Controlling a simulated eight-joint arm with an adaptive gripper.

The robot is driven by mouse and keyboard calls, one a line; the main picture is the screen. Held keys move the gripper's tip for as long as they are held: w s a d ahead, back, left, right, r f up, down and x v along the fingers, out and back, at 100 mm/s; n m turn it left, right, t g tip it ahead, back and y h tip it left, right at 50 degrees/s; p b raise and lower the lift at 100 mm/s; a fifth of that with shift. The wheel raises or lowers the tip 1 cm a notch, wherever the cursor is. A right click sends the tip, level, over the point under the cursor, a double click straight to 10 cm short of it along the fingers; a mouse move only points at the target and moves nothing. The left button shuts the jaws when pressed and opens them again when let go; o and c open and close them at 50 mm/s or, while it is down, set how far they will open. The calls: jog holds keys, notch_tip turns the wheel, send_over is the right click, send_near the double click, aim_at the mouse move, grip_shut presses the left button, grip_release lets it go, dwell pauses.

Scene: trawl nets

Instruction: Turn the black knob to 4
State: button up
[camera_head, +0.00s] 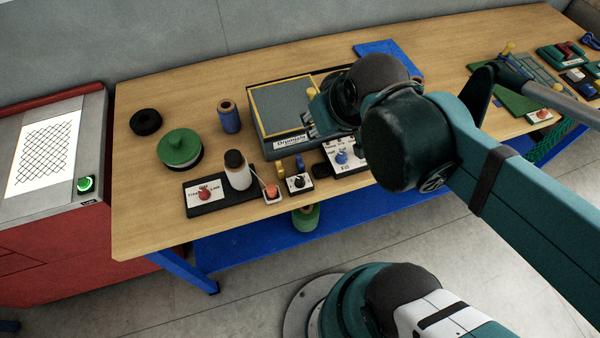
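A small black knob (298,183) sits on a white plate near the front edge of the wooden bench. The marks around it are too small to read, so I cannot tell its setting. My gripper (309,128) is above and behind the knob, over the front right part of a grey box, and apart from the knob. My own arm hides much of the gripper, and I cannot tell whether its fingers are open or shut.
Left of the black knob stand an orange-red button (271,191), a white bottle with a dark cap (237,171) and a red knob (204,194). Right of it is a blue knob (341,157). The grey box (280,112) stands behind. Bare bench lies at front left.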

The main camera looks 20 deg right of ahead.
jog(key=a+f+n+g+p, duration=0.1)
jog(key=a+n+g+p, duration=0.1)
jog(key=n+p, duration=0.1)
jog(key=n+g+p, duration=0.5)
jog(key=n+p, duration=0.3)
jog(key=n, duration=0.2)
send_over(300, 178)
jog(key=shift+w+f, duration=0.1)
jog(key=shift+f, duration=1.95)
jog(key=shift+f, duration=0.25)
jog(key=shift+f+b, duration=0.8)
jog(key=shift+f, duration=2.85)
jog(key=c, duration=0.9)
